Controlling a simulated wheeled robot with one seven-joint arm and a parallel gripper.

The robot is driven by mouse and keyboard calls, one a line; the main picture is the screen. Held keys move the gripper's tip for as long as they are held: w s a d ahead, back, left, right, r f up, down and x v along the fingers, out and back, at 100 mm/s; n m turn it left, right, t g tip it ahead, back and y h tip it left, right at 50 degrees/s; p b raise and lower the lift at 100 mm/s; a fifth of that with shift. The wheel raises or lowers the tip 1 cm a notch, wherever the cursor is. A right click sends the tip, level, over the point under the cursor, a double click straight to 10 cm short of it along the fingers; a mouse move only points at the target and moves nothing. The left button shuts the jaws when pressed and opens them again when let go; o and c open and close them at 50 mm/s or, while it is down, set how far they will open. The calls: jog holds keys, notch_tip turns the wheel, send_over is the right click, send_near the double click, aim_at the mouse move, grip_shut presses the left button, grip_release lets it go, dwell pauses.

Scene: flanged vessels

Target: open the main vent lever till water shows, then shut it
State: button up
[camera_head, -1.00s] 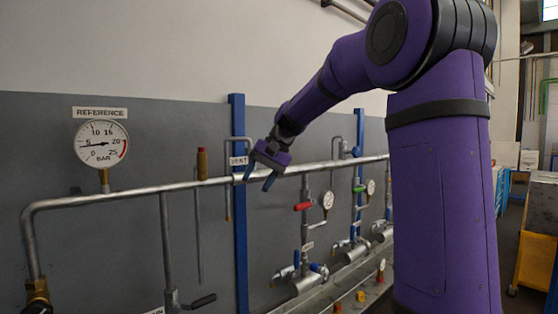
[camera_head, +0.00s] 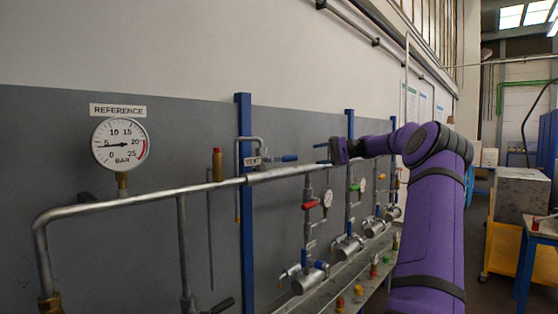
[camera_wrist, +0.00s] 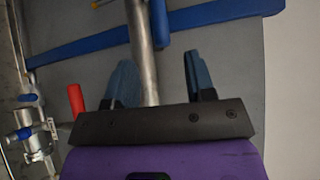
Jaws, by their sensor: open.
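The vent lever (camera_head: 288,158) has a blue handle and sticks out to the right beside the VENT label (camera_head: 252,161), just above the main pipe (camera_head: 200,187). The handle lies roughly along the pipe. A blue handle, seemingly this lever, shows at the top of the wrist view (camera_wrist: 159,22). My gripper (camera_head: 320,154) is open and empty, to the right of the lever and apart from it. In the wrist view, my gripper (camera_wrist: 160,80) has its blue fingers spread, with the pipe visible between them. I cannot make out water at the thin bent vent tube (camera_head: 238,205).
The REFERENCE gauge (camera_head: 120,144) stands at left, its needle near 5 bar. A blue post (camera_head: 244,200) rises behind the pipe. A red lever (camera_head: 310,205) hangs below the pipe; one also shows in the wrist view (camera_wrist: 76,99). Several small gauges and valves lie farther right.

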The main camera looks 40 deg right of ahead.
aim_at(295, 158)
jog(key=x, duration=1.1)
grip_shut()
